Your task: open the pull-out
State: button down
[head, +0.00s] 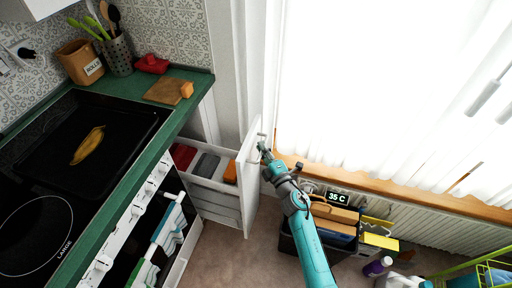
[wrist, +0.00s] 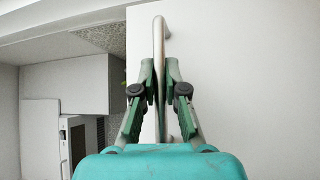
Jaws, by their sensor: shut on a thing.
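The pull-out (head: 208,184) is a tall white unit under the green counter's end, and it stands drawn out from the cabinet. Its upper tray holds a dark red box, a grey box and an orange box (head: 230,172). Its white front panel (head: 249,190) faces right. A metal bar handle (wrist: 159,40) is fixed to this panel and runs upright in the wrist view. My gripper (head: 264,150) is at the handle near the panel's top. In the wrist view its green fingers (wrist: 160,88) are shut on the bar, one on each side.
A dark crate (head: 288,245) with boxes stands on the floor right of the pull-out, near the radiator (head: 440,202). A purple bottle (head: 376,267) is beside it. The oven front (head: 150,235) is at the left. Brown floor (head: 262,262) is bare between them.

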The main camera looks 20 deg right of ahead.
jog(key=s+d, duration=0.4)
jog(key=d, duration=0.2)
jog(key=shift+s, duration=0.2)
jog(key=shift+f, duration=0.1)
jog(key=c, duration=1.2)
grip_release()
jog(key=shift+s, duration=0.1)
jog(key=s+d+f, duration=0.1)
jog(key=s, duration=1)
jog(key=shift+s+d+f, duration=0.3)
jog(key=shift+d, duration=0.1)
